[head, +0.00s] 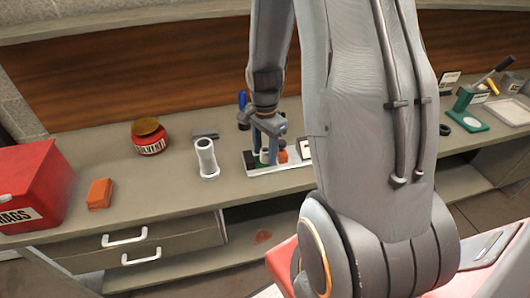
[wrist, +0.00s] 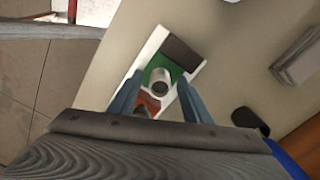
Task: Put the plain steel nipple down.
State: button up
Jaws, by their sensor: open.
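The plain steel nipple (wrist: 160,77), a short pale metal cylinder with a dark bore, stands on the green section (wrist: 178,72) of a small white tray (wrist: 197,77) in the wrist view. My gripper (wrist: 160,80) is open, with one blue-grey finger on each side of the nipple and a visible gap at each side. In the head view my gripper (head: 267,138) is low over the white tray (head: 290,165); the nipple is small and partly hidden by the fingers there.
The tray also has a dark section (wrist: 182,52) and an orange-red section (wrist: 148,103). A pale flanged pipe (head: 206,160) stands left of the tray. A solvent tin (head: 149,140), an orange block (head: 100,194) and a red rags bin (head: 35,185) are farther left.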

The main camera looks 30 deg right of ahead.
aim_at(265, 150)
notch_tip(265, 150, up, 11)
jog(key=b, duration=0.3)
jog(key=s+a+f+n, duration=0.1)
jog(key=s+a+n, duration=0.2)
jog(key=a+n, duration=0.3)
jog(key=s+a+f+n+t, duration=0.1)
jog(key=s+a+n, duration=0.3)
jog(key=n, duration=0.5)
jog(key=a, duration=0.2)
jog(key=shift+s+a+n+t, duration=0.25)
jog(key=shift+a+n+t, duration=0.05)
jog(key=shift+a+n, duration=0.1)
jog(key=shift+f+b, duration=0.45)
jog(key=shift+f, duration=0.15)
